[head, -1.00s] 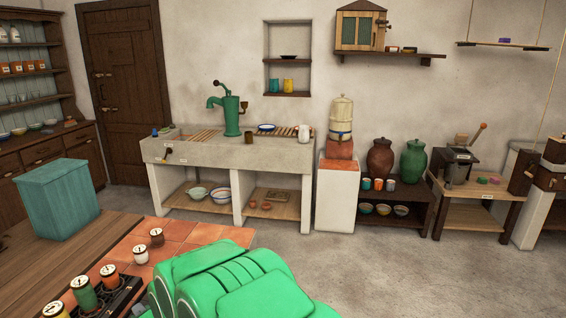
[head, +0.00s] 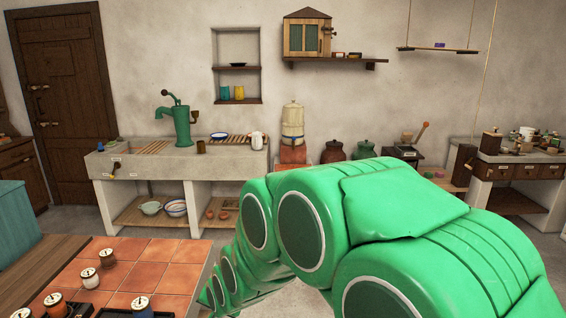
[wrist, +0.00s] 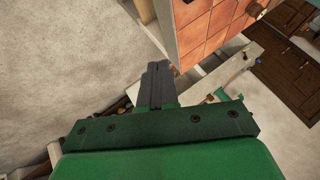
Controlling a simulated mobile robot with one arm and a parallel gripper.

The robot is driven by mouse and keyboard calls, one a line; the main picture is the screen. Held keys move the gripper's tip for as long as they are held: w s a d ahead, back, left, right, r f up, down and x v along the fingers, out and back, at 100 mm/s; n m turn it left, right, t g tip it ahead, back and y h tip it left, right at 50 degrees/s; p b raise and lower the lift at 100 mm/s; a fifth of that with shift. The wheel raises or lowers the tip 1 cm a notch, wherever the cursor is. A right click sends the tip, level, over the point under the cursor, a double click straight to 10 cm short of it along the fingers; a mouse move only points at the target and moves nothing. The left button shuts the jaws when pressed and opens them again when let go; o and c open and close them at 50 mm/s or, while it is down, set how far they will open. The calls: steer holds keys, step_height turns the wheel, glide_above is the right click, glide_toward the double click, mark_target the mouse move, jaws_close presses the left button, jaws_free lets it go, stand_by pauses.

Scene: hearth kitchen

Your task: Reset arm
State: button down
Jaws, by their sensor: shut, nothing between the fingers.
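My green arm fills the lower middle and right of the head view, bent and raised in front of the room. My gripper (wrist: 158,70) shows in the wrist view, its dark fingers together with nothing between them. It hangs in open air over the pale floor, apart from the tiled counter. In the head view the gripper itself cannot be made out.
The terracotta-tiled counter (head: 134,268) with small lidded jars stands at the lower left; its tiles also show in the wrist view (wrist: 205,30). A stone sink (head: 185,160) with a green pump (head: 181,127) stands at the back wall. A worktable (head: 520,157) stands at right.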

steer(key=s+d+r+g+h, duration=0.1)
steer(key=s+d+r, duration=0.1)
steer(key=s+d, duration=0.35)
steer(key=s+d+r+n+g+h, duration=0.1)
steer(key=s+d+r+g+h, duration=0.15)
steer(key=d, duration=0.65)
steer(key=s+d+r, duration=0.1)
steer(key=s+d, duration=0.4)
steer(key=d, duration=0.2)
steer(key=s+d+r+g, duration=0.2)
steer(key=s+d, duration=0.3)
steer(key=s, duration=0.4)
steer(key=s+d+r+n+g+h, duration=0.1)
steer(key=s+d, duration=0.4)
steer(key=s, duration=0.5)
steer(key=shift+d+r+g, duration=0.2)
steer(key=shift+r+g, duration=0.6)
steer(key=shift+g, duration=0.05)
